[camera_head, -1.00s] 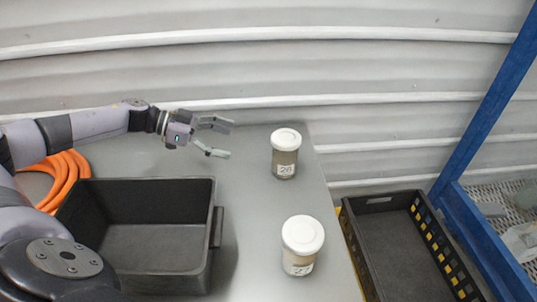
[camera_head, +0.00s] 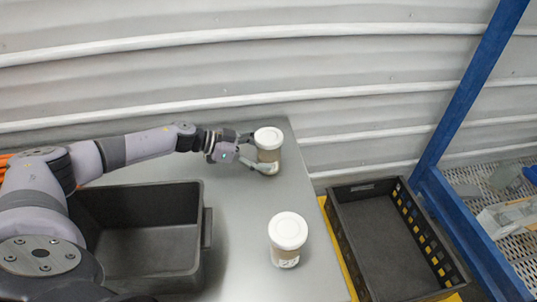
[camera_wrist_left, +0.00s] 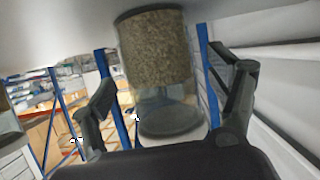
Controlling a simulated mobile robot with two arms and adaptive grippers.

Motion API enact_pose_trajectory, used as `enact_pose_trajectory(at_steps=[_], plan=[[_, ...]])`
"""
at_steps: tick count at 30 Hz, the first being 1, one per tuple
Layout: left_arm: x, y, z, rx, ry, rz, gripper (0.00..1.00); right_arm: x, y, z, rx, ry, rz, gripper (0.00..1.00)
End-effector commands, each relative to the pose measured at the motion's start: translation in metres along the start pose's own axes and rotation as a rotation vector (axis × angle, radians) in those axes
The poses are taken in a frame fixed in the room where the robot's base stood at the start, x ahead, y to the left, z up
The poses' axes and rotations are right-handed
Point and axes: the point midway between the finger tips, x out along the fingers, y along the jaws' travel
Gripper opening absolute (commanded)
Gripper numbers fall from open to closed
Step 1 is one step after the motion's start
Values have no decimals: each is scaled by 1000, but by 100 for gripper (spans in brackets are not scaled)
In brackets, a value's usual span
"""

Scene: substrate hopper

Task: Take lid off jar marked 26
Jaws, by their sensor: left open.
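A jar (camera_head: 268,152) with a white lid (camera_head: 268,136) and brownish contents stands upright near the table's far right corner. Its label, which looked like 26 or 28 earlier, is hidden now. My left gripper (camera_head: 261,156) is open, with its fingers on either side of this jar below the lid. In the left wrist view the jar (camera_wrist_left: 155,50) appears between the spread fingers, filled with grainy brown material and clear at one end. I cannot tell whether a finger touches it. My right gripper is not in view.
A second white-lidded jar (camera_head: 287,240) stands nearer on the grey table (camera_head: 240,215); its label is unclear. A black bin (camera_head: 205,225) sits on the left under my left arm. A black crate (camera_head: 332,215) lies right of the table edge, beside a blue frame (camera_head: 455,110).

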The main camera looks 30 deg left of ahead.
Motion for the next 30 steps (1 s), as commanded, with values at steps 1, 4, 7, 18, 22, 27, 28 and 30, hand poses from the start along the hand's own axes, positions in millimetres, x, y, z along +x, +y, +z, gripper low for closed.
enact_pose_trajectory(at_steps=[1, 4, 7, 18, 22, 27, 28, 30], plan=[[8, 0, -2, -1, 2, 2, 81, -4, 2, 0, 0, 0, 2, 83], [17, 0, -1, -1, 1, 0, 81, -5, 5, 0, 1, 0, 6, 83], [20, 0, 0, 0, -1, -2, 81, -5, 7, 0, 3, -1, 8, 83], [20, 0, 0, 0, 0, -1, 68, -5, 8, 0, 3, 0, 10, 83], [20, 0, 0, 0, 0, -1, 60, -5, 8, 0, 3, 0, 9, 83], [20, 0, 0, 0, 0, -1, 48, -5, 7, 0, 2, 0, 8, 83], [20, 0, 0, 0, 0, -1, 46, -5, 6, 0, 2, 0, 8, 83], [20, 0, 0, 0, 0, -1, 42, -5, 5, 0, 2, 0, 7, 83]])
